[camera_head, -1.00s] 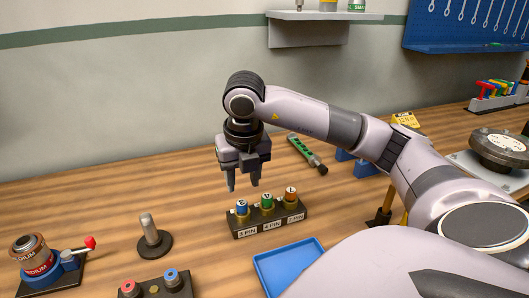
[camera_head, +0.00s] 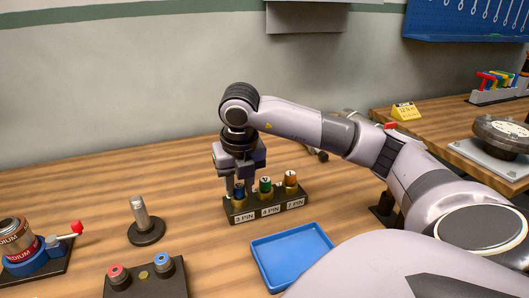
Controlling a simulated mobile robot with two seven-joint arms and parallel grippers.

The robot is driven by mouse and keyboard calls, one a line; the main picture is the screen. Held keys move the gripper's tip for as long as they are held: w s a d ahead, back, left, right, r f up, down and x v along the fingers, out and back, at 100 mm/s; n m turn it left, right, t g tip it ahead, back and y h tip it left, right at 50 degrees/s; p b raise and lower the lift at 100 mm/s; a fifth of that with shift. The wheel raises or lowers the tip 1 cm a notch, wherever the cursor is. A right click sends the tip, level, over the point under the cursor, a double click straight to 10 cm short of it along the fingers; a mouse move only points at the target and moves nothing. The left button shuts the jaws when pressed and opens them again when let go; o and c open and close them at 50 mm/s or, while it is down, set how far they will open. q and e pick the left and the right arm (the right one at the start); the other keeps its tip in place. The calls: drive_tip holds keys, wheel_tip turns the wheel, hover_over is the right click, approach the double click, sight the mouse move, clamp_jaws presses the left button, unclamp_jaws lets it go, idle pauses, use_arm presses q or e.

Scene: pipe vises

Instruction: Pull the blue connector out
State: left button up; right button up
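The blue connector (camera_head: 239,191) stands upright in the left socket of a black block (camera_head: 266,209), above a "3 PIN" label. A green connector (camera_head: 265,186) and an orange connector (camera_head: 290,180) stand in the sockets to its right. My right gripper (camera_head: 240,190) points down over the blue connector, with its fingers on either side of it. The fingers look open, spaced much as before; whether they touch the connector is hard to see. The gripper hides part of the connector's top. My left gripper is out of view.
An empty blue tray (camera_head: 324,238) lies in front of the block. A metal post on a round base (camera_head: 146,232) stands to the left. A box with red and blue knobs (camera_head: 146,281) and a vise with a red-tipped lever (camera_head: 40,262) are at lower left.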

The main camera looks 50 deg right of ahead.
sight(239, 187)
clamp_jaws()
drive_tip(key=shift+r, duration=0.4)
drive_tip(key=shift+r+p, duration=0.2)
drive_tip(key=shift+p, duration=0.2)
drive_tip(key=shift+r, duration=0.1)
drive_tip(key=shift+r+p, duration=1.45)
drive_tip(key=shift+r, duration=0.35)
